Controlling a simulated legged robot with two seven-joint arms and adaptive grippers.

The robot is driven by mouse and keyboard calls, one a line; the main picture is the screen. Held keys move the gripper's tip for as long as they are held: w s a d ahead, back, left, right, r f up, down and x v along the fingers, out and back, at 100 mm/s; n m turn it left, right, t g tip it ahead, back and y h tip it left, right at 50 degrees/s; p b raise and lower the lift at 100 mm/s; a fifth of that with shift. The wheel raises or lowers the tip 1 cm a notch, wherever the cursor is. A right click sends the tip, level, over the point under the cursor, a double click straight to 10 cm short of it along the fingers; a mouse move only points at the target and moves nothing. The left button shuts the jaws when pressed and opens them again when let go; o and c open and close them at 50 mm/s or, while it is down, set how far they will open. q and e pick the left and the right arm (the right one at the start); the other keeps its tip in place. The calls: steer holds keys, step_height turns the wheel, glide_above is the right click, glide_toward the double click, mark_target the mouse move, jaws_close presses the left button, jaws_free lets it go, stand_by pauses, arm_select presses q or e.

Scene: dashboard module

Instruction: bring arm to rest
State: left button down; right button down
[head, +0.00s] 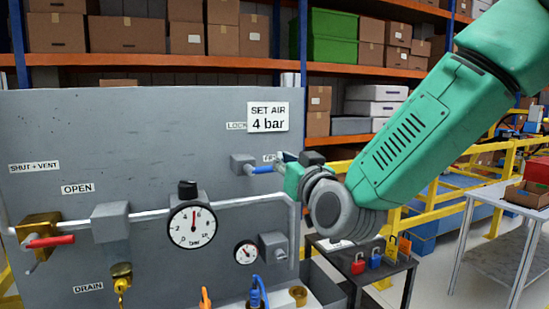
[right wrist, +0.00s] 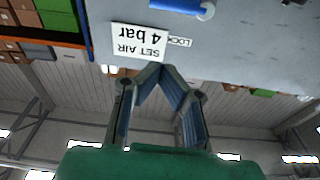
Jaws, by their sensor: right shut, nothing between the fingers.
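My right arm comes in from the upper right in the head view, in front of the grey panel's right edge. Its right gripper (head: 284,160) is small and partly hidden by my wrist there. In the right wrist view the two fingers of the right gripper (right wrist: 155,72) meet at their tips with nothing between them. The panel (head: 140,130) lies beyond them, with the "SET AIR 4 bar" sign (right wrist: 139,42) past the tips. A blue handle (head: 262,169) shows close beside the gripper in the head view; I cannot tell whether they touch. My left gripper is not in view.
The panel bears a large gauge (head: 192,226), a small gauge (head: 246,253) and a red-handled valve (head: 48,241). A small dark table (head: 340,262) with padlocks stands right of the panel, below my arm. A yellow railing (head: 450,192) runs behind.

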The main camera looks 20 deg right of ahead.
steer(key=shift+s+d, duration=0.2)
steer(key=shift+s, duration=0.25)
steer(key=shift+a, duration=0.15)
steer(key=s+f+g+b, duration=0.1)
steer(key=s+f+g, duration=0.25)
steer(key=f, duration=0.85)
steer(key=s+f+g, duration=0.3)
steer(key=s+f, duration=0.1)
steer(key=f, duration=0.9)
steer(key=s+f+g+b, duration=0.1)
steer(key=s+f+g, duration=0.25)
steer(key=f, duration=0.85)
steer(key=s+d+f+g, duration=0.1)
steer(key=s+f+g, duration=0.2)
steer(key=s+f, duration=0.3)
steer(key=s+d+f+g+b, duration=0.1)
steer(key=s+f, duration=0.5)
steer(key=s, duration=0.6)
steer(key=s+d+f+g, duration=0.2)
steer(key=s+f+g, duration=0.3)
steer(key=s+f, duration=0.2)
steer(key=shift+s+d+n+h, duration=0.3)
steer(key=shift+s+n, duration=0.1)
steer(key=shift+s, duration=0.7)
